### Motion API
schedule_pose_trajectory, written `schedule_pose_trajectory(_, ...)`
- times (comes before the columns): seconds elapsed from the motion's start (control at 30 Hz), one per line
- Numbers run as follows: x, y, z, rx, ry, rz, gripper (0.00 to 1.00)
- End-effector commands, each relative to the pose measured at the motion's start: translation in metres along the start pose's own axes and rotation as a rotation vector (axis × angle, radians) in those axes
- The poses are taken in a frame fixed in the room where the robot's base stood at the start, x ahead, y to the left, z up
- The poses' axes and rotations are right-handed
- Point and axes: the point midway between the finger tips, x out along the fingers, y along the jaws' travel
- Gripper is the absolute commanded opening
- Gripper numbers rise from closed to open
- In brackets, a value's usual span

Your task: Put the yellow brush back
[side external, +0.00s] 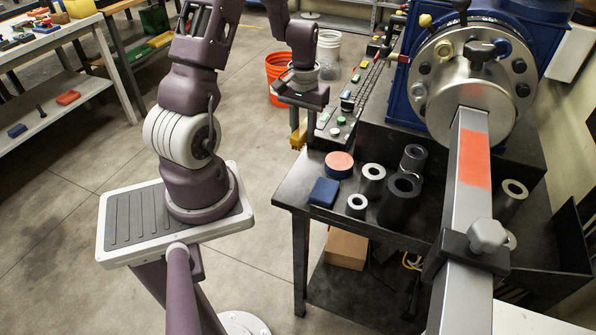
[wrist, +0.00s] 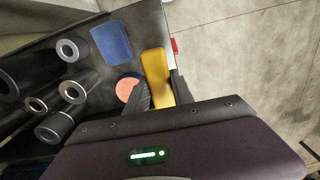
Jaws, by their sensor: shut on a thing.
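The yellow brush (side external: 298,140) hangs below my gripper (side external: 300,112) in the side external view, by the far left end of the dark bench (side external: 285,196). In the wrist view the yellow brush (wrist: 156,68) lies between the two dark fingers of my gripper (wrist: 160,92), which is shut on it. The fingers hide part of the brush, and its bristles cannot be made out. In the wrist view it overlaps the bench edge; its height above the bench is unclear.
A blue block (side external: 324,192), a red-topped disc (side external: 339,165) and several metal sleeves (side external: 403,190) stand on the bench. A control panel (side external: 345,105) runs behind. An orange bucket (side external: 281,75) stands on the floor. A large chuck with a long bar (side external: 462,215) fills the right.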

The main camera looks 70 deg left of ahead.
Motion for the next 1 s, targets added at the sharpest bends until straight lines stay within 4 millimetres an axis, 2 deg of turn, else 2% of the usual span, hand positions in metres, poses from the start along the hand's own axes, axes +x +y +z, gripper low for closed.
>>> schedule_pose_trajectory(0.03,0.005,-0.004,0.007,-0.025,-0.003,0.0,0.0)
schedule_pose_trajectory(0.17,0.028,-0.009,0.015,-0.051,-0.005,0.0,0.0)
schedule_pose_trajectory(0.23,0.046,-0.009,0.015,-0.051,-0.006,0.0,0.0)
schedule_pose_trajectory(0.53,0.102,-0.008,0.014,-0.048,-0.002,0.0,0.0)
schedule_pose_trajectory(0.63,0.109,-0.008,0.013,-0.048,0.002,0.0,0.0)
schedule_pose_trajectory(0.93,0.111,-0.008,0.013,-0.047,0.002,0.0,0.0)
schedule_pose_trajectory(0.97,0.111,-0.008,0.013,-0.047,0.003,0.0,0.33)
schedule_pose_trajectory(1.0,0.111,-0.008,0.013,-0.047,0.003,0.0,0.4)
